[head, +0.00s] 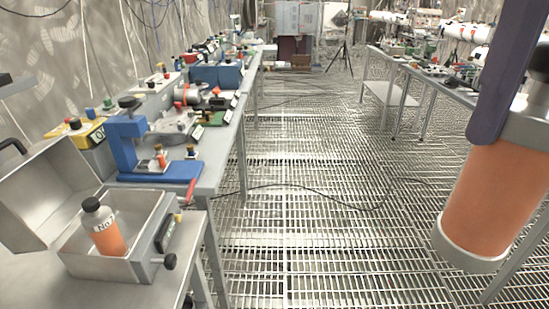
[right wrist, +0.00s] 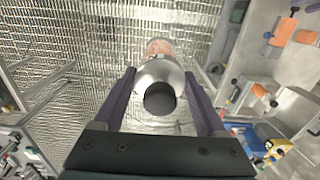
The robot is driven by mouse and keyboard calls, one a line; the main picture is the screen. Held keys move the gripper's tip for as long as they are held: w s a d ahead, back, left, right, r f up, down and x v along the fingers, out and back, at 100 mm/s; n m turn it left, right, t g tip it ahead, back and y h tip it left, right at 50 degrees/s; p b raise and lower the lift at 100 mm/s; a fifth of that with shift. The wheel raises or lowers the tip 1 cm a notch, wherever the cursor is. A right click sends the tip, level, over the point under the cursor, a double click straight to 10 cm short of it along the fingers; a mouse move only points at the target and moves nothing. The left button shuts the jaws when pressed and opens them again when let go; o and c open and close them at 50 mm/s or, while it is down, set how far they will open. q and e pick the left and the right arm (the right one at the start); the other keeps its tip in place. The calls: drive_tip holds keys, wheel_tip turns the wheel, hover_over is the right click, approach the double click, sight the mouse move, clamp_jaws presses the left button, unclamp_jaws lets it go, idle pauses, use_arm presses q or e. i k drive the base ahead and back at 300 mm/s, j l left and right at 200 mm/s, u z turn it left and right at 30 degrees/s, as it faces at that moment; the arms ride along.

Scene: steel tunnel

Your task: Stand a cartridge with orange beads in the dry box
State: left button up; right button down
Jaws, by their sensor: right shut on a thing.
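The dry box (head: 98,266) is an open metal case at the lower left of the head view, its lid (head: 45,195) tipped back. My right gripper (right wrist: 160,76) is shut on another cartridge with orange contents (head: 488,200), held in the air over the grating at the right, well away from the box. In the right wrist view this cartridge shows its grey shoulder and dark cap (right wrist: 160,99) between the purple fingers. My left gripper is not in view.
A blue stand (head: 160,172) with small orange vials and a yellow case (head: 85,140) sit behind the box on the left bench. Another bench (head: 440,85) runs along the right. The grated floor (head: 310,180) between is free except for a black cable (head: 340,204) and a tripod (head: 341,60).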

sight(135, 226)
drive_tip(key=i+u, duration=0.35)
drive_tip(key=i+l+u, duration=0.3)
drive_tip(key=i, duration=0.25)
drive_tip(key=i+l+u, duration=0.15)
drive_tip(key=i+u, duration=0.2)
drive_tip(key=i, duration=0.1)
